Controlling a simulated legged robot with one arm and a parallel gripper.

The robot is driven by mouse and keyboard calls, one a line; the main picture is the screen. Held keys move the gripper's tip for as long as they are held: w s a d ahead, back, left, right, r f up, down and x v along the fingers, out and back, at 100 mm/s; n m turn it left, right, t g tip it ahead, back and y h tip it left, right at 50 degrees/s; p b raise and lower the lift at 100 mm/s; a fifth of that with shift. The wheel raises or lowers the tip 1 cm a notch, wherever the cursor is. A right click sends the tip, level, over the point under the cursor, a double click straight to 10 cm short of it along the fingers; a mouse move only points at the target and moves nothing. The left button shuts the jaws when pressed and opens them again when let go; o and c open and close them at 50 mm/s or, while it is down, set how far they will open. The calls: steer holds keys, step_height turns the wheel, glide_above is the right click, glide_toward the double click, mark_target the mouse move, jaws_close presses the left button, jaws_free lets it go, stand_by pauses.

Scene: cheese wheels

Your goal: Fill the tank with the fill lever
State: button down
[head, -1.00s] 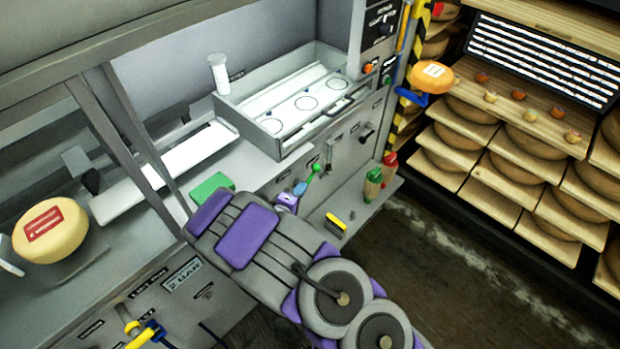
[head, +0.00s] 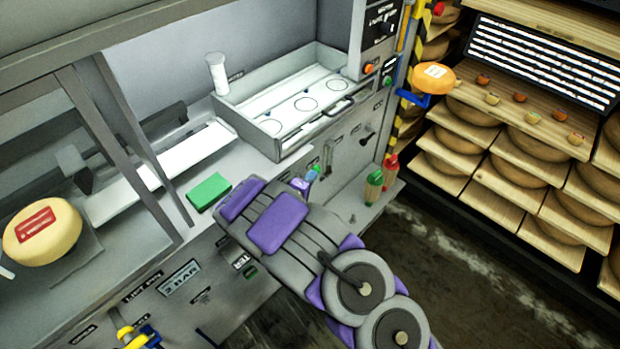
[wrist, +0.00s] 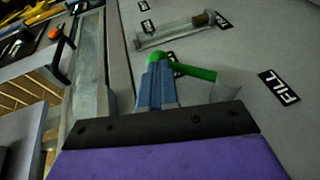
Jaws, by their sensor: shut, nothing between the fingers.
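The green fill lever (wrist: 195,72) has a round green end and joins a grey pivot on the panel beside the FILL label (wrist: 280,88). In the head view only its small green tip (head: 315,168) shows past my arm. My gripper (wrist: 153,72) is shut and empty, its blue-grey fingertips at the lever's round end. I cannot tell whether they touch it. In the head view my gripper (head: 302,185) is close to the panel front. A clear gauge tube (wrist: 175,33) lies past the lever; its level is not readable. The tank itself is not identifiable.
A green block (head: 208,191) lies on the counter left of my arm. A white-lined tray (head: 290,122) stands behind. Red and green bottles (head: 373,186) stand right of the gripper. A cheese wheel (head: 42,232) sits at left. Cheese shelves (head: 500,180) fill the right, with open floor before them.

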steer(key=shift+r+p, duration=0.1)
steer(key=shift+p, duration=0.3)
steer(key=w+g+y+p, duration=0.1)
steer(key=g+p, duration=0.1)
steer(key=p, duration=0.2)
steer(key=w+d+f+m+g+y+p, duration=0.1)
steer(key=g+p, duration=0.1)
steer(key=p, duration=0.2)
steer(key=w+d+g+y+p, duration=0.1)
steer(key=p, duration=0.4)
steer(key=shift+w+d+f+m+g, duration=0.1)
steer(key=shift+d+f+m+g, duration=0.1)
steer(key=shift+d+m+g, duration=0.15)
steer(key=p, duration=0.2)
steer(key=f+g+y+p, duration=0.1)
steer(key=p, duration=0.1)
steer(key=f+g+p, duration=0.1)
steer(key=p, duration=0.1)
steer(key=shift+w+d+m+g+y, duration=0.25)
steer(key=shift+w+y, duration=0.05)
steer(key=shift+w, duration=0.05)
steer(key=shift+f, duration=0.25)
steer(key=shift+s, duration=0.15)
